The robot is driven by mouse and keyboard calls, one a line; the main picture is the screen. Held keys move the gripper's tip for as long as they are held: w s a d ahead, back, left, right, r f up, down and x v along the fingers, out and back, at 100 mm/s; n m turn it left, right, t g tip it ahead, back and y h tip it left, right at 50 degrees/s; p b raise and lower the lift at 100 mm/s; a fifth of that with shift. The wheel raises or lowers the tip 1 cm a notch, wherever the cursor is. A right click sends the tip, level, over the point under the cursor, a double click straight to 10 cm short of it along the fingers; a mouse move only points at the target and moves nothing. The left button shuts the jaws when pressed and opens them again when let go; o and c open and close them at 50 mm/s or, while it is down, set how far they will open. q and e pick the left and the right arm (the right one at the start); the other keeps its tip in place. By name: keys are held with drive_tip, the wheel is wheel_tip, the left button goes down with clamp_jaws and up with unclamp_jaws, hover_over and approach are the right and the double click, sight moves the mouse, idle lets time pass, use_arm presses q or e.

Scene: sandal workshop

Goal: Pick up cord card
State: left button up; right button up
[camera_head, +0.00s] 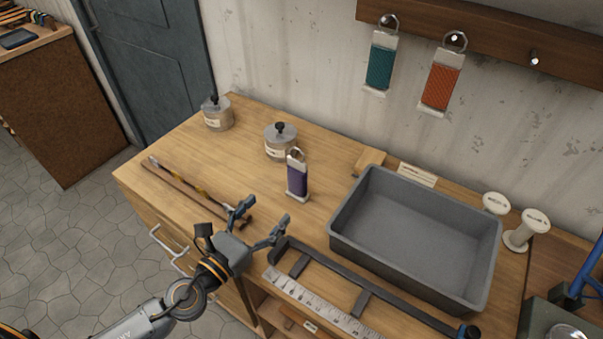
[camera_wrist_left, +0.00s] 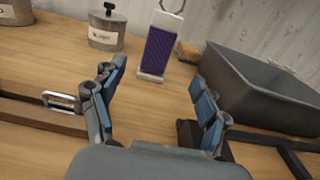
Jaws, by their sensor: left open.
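A purple cord card (camera_head: 297,181) with white ends and a metal ring stands on the wooden workbench. In the left wrist view the cord card (camera_wrist_left: 158,48) is ahead, between the two fingers and beyond their tips. My left gripper (camera_head: 264,213) is open and empty, in front of the card and apart from it. Two more cord cards, one teal (camera_head: 380,64) and one orange (camera_head: 440,82), hang by rings from the wall rail. My right gripper is not in view.
A grey tray (camera_head: 345,245) stands right of the card. Lidded tins (camera_head: 281,146) (camera_head: 217,117) are behind and left. A dark metal frame (camera_head: 335,268) with a ruler (camera_head: 318,303) lies at the front. White spools (camera_head: 517,240) stand at right. An empty peg (camera_head: 534,59) is on the rail.

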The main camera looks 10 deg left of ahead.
sight(294, 180)
use_arm(q)
drive_tip(key=p+x, duration=0.2)
drive_tip(key=x, duration=0.4)
drive_tip(key=shift+w+r, duration=0.1)
drive_tip(key=shift+r, duration=0.05)
drive_tip(key=shift+w+d, duration=0.2)
drive_tip(key=shift+w, duration=0.3)
drive_tip(key=shift+w+d, duration=0.15)
drive_tip(key=shift+w, duration=0.15)
drive_tip(key=p+x, duration=0.1)
drive_tip(key=x, duration=0.2)
drive_tip(key=shift+w+d, duration=0.1)
drive_tip(key=shift+w, duration=0.3)
drive_tip(key=shift+w+d, duration=0.15)
drive_tip(key=shift+w, duration=0.2)
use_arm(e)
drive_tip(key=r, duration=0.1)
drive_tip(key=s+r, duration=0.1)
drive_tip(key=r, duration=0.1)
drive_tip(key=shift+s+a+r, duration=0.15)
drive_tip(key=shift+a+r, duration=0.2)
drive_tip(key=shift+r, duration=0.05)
use_arm(q)
drive_tip(key=shift+s, duration=0.1)
drive_tip(key=shift+c, duration=0.4)
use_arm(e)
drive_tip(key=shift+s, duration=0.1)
